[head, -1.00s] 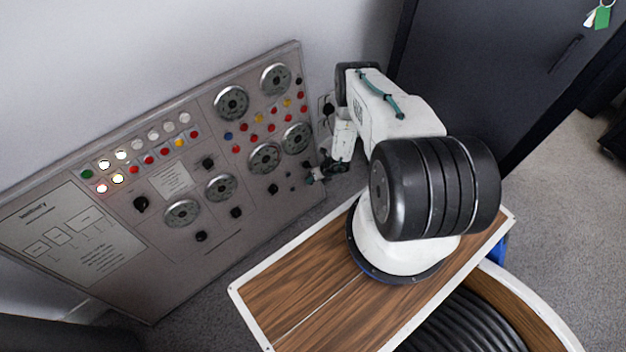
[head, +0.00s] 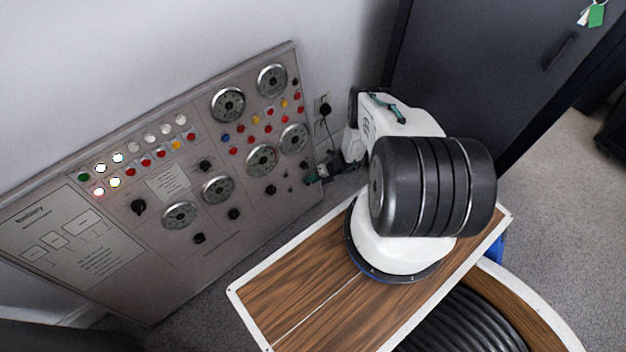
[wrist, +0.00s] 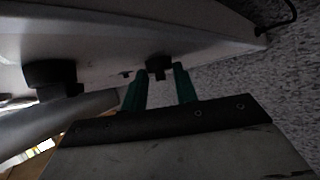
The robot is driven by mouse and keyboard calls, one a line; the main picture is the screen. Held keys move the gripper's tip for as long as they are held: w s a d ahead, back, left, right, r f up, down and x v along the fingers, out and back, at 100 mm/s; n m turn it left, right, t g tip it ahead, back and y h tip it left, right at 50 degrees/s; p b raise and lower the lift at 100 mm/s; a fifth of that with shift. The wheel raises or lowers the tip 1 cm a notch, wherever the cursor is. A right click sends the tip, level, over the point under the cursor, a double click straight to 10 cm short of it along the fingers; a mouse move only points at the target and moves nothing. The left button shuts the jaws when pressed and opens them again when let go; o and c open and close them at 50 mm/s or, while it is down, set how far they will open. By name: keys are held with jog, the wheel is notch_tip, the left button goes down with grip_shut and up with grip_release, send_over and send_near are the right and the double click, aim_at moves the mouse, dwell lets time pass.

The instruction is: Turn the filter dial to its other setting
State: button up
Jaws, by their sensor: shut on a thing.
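My gripper (head: 312,179) is at the lower right edge of the grey control panel (head: 110,285). In the wrist view its two green fingers (wrist: 160,85) stand on either side of a small black dial (wrist: 159,63) and are shut on it. I take this for the filter dial; no label is readable. In the head view this dial is hidden at my gripper, so its pointer setting cannot be told. A larger black knob (wrist: 50,74) sticks out further left in the wrist view, clear of the fingers.
The panel carries round gauges (head: 228,104), coloured lamps and other black knobs (head: 139,206). A wall socket with a black plug (head: 325,109) is beside the panel's right edge. A dark cabinet (head: 480,75) stands behind my arm at the right.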

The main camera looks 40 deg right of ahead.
jog(key=shift+d, duration=0.1)
jog(key=o, duration=1)
jog(key=v, duration=0.7)
jog(key=shift+s+d+r, duration=0.2)
